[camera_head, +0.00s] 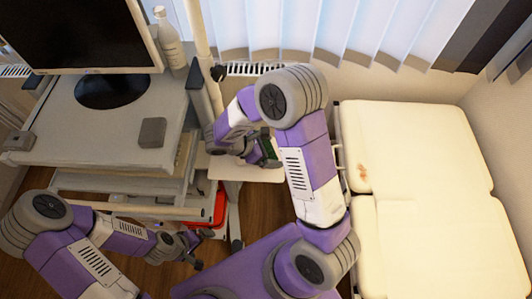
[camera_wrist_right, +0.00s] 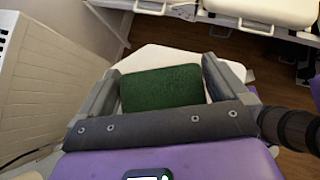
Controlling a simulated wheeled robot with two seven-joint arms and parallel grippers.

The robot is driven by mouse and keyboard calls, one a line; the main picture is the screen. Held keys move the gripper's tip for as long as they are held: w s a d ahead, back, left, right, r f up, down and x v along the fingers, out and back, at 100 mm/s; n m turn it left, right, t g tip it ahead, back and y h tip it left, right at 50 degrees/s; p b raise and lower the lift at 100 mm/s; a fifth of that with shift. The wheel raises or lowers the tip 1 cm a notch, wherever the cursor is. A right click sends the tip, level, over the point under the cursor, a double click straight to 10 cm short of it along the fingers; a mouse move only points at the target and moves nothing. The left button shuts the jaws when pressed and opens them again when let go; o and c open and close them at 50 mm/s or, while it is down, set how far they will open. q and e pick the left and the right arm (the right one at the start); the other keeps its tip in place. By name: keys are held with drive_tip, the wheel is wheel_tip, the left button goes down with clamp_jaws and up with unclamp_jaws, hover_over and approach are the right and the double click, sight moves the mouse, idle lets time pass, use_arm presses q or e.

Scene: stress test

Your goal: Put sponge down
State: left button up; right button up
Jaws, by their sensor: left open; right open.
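The green sponge (camera_wrist_right: 160,88) is between the two fingers of my right gripper (camera_wrist_right: 162,66) in the right wrist view. The fingers are open, with one on each side of it; whether either finger touches it I cannot tell. A white shelf surface (camera_wrist_right: 165,57) shows behind the sponge. In the head view the sponge (camera_head: 269,149) is a small green patch at my right gripper (camera_head: 264,152), over the white shelf (camera_head: 245,171), partly hidden by the arm. My left gripper (camera_head: 194,248) is low at the left, open and empty, away from the sponge.
A cart (camera_head: 75,135) with a monitor (camera_head: 80,35), a grey block (camera_head: 152,132) and a white bottle (camera_head: 168,35) stands at the left. A red container (camera_head: 219,210) is below the shelf. A cream couch (camera_head: 420,150) fills the right. A radiator (camera_head: 255,69) is at the back wall.

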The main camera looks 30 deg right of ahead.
drive_tip(key=c, duration=0.7)
drive_tip(key=shift+c, duration=0.4)
